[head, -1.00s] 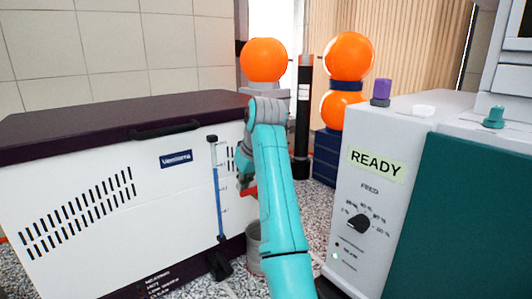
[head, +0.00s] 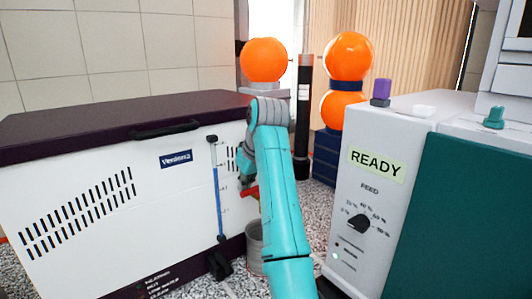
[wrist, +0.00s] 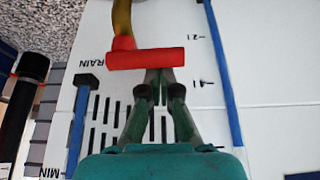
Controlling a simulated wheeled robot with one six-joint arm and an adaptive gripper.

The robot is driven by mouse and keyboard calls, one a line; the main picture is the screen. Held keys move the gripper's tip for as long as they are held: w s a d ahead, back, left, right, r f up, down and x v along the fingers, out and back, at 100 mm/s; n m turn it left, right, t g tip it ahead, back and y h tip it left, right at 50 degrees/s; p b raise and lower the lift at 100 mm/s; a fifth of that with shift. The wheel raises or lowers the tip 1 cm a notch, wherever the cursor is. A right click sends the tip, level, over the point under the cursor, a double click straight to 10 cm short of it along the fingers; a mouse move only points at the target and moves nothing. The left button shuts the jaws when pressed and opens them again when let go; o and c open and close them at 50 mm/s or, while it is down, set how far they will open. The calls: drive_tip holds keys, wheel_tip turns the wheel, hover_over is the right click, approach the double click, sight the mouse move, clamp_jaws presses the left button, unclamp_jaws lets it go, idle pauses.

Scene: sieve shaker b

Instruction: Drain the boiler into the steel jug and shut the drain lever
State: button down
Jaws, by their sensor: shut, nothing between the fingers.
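The boiler (head: 110,190) is a white cabinet with a dark lid, at the left in the head view. Its red drain lever (head: 251,192) is on the front, partly behind my arm. In the wrist view the red lever (wrist: 145,58) lies crosswise beside a brass-coloured pipe (wrist: 122,18) and the DRAIN label. My gripper (wrist: 158,78) is shut and empty, its fingertips right at the lever's edge; whether they touch it I cannot tell. The grey steel jug (head: 254,238) stands on the floor below the lever, partly hidden by my arm. Its contents are hidden.
A blue level gauge (head: 219,200) runs down the boiler front, left of the lever. A grey and green machine with a READY display (head: 376,164) stands close at the right. Orange spheres (head: 264,60) and a black post (head: 304,110) are behind. Speckled floor shows between the machines.

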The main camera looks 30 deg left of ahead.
drive_tip(key=shift+s+d, duration=0.1)
drive_tip(key=shift+d, duration=0.1)
drive_tip(key=shift+s+d, duration=0.1)
drive_tip(key=shift+d, duration=0.4)
drive_tip(key=shift+d, duration=0.4)
drive_tip(key=shift+s+a+r, duration=0.1)
drive_tip(key=shift+a+r, duration=0.05)
drive_tip(key=shift+r, duration=1)
drive_tip(key=shift+a+r, duration=0.1)
drive_tip(key=shift+r, duration=1)
drive_tip(key=w+d+f, duration=0.4)
drive_tip(key=w, duration=0.1)
drive_tip(key=shift+w+d+f, duration=0.15)
drive_tip(key=shift+d+f, duration=0.1)
drive_tip(key=shift+d, duration=0.15)
drive_tip(key=shift+a, duration=0.1)
